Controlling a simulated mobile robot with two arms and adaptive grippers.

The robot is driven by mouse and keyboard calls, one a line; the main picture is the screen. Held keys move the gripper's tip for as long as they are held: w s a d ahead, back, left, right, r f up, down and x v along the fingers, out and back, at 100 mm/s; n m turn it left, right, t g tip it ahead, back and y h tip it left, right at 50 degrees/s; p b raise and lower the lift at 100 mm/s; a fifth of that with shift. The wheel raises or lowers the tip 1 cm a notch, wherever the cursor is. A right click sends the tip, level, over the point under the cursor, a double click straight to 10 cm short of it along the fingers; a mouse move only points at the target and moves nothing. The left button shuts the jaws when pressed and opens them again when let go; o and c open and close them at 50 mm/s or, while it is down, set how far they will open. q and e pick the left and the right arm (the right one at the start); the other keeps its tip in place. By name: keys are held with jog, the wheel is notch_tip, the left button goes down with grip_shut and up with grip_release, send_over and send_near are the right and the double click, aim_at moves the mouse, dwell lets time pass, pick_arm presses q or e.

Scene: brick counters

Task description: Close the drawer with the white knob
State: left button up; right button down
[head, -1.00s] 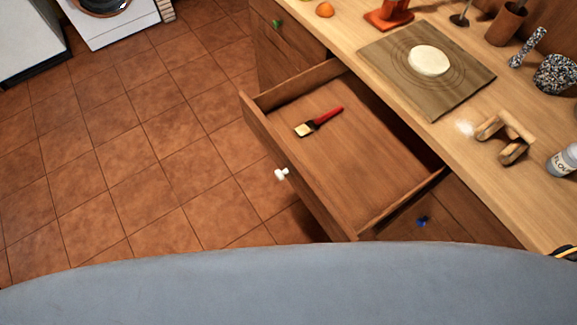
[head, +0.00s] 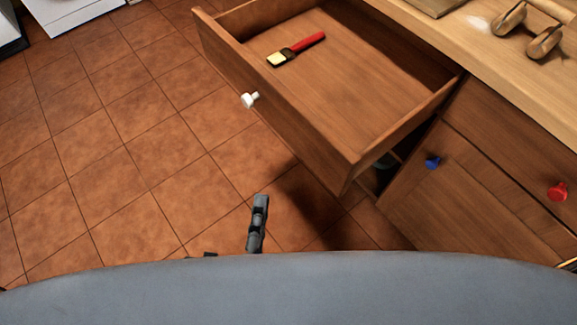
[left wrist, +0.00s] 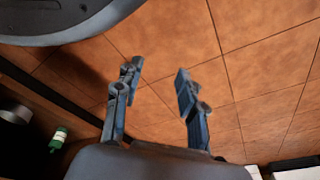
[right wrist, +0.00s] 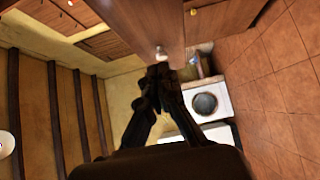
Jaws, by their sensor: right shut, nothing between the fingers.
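The wooden drawer (head: 275,105) with the white knob (head: 250,99) stands pulled out from the counter in the head view. A brush (head: 296,50) with a red handle lies inside it. My right gripper (head: 260,200) is in front of the drawer, nearer my body than the knob, and apart from it in the head view. In the right wrist view its fingers (right wrist: 160,70) are shut and empty, pointing toward the white knob (right wrist: 161,52); whether they touch it cannot be told. My left gripper (left wrist: 157,75) is open and empty over the floor tiles.
A cabinet door with a blue knob (head: 432,162) and a drawer with a red knob (head: 558,191) are to the right, both closed. The counter top (head: 500,60) holds a wooden tool (head: 545,40). Tiled floor (head: 130,150) to the left is clear.

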send_near(288, 128)
jog(key=w+a, duration=0.2)
jog(key=w, duration=0.1)
jog(key=w+d, duration=0.1)
jog(key=w+d+p, duration=0.1)
jog(key=d, duration=0.1)
jog(key=shift+w+r, duration=0.1)
jog(key=shift+w, duration=0.1)
pick_arm(q)
jog(key=shift+s+a+f, duration=0.15)
jog(key=shift+s+f, duration=0.75)
jog(key=shift+f, duration=0.1)
pick_arm(e)
jog(key=shift+w, duration=0.1)
pick_arm(q)
jog(key=shift+w, duration=0.25)
pick_arm(e)
jog(key=shift+w, duration=0.1)
